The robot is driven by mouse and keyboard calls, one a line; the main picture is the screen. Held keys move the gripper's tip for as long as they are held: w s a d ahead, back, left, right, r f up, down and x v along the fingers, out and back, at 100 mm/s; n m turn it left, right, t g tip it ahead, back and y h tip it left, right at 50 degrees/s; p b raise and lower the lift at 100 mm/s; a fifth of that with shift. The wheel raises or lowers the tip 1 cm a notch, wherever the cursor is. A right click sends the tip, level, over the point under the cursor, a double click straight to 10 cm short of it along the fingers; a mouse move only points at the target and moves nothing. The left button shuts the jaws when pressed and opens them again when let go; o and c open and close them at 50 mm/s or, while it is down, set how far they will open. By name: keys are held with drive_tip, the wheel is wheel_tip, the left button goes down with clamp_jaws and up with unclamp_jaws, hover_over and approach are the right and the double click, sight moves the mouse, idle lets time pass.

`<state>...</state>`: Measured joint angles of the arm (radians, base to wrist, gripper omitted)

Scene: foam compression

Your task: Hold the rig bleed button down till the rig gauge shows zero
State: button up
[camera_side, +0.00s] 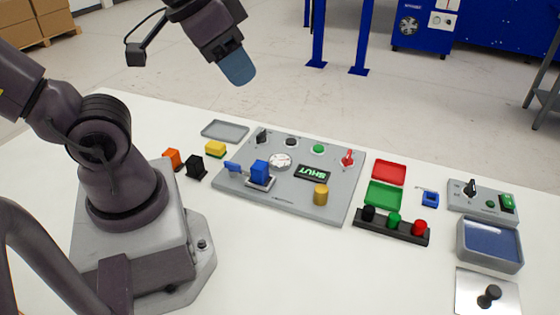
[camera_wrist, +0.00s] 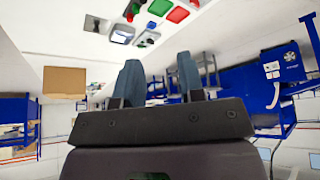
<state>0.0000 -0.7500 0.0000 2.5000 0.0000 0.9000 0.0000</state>
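The rig is a grey panel (camera_side: 285,203) lying on the white table in the side view. It carries a round white gauge (camera_side: 279,161), whose needle is too small to read. Behind the gauge are a black button (camera_side: 291,142) and a green button (camera_side: 318,149); their labels are unreadable, so I cannot tell which is the bleed button. A dark display (camera_side: 314,172) shows "SHUT" upside down in green. My gripper (camera_side: 239,72) is high above and behind the panel, touching nothing. In the wrist view its two blue-grey fingers (camera_wrist: 159,75) stand apart with nothing between them.
On the panel are a blue block (camera_side: 260,168), a brass cylinder (camera_side: 320,194), a red lever (camera_side: 347,158) and a black knob (camera_side: 262,136). Small blocks lie left; red (camera_side: 389,172) and green (camera_side: 384,194) trays, a black button strip (camera_side: 391,227) and a control box (camera_side: 482,199) stand right.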

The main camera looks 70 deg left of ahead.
drive_tip(key=shift+c, duration=0.4)
clamp_jaws()
idle(1.2)
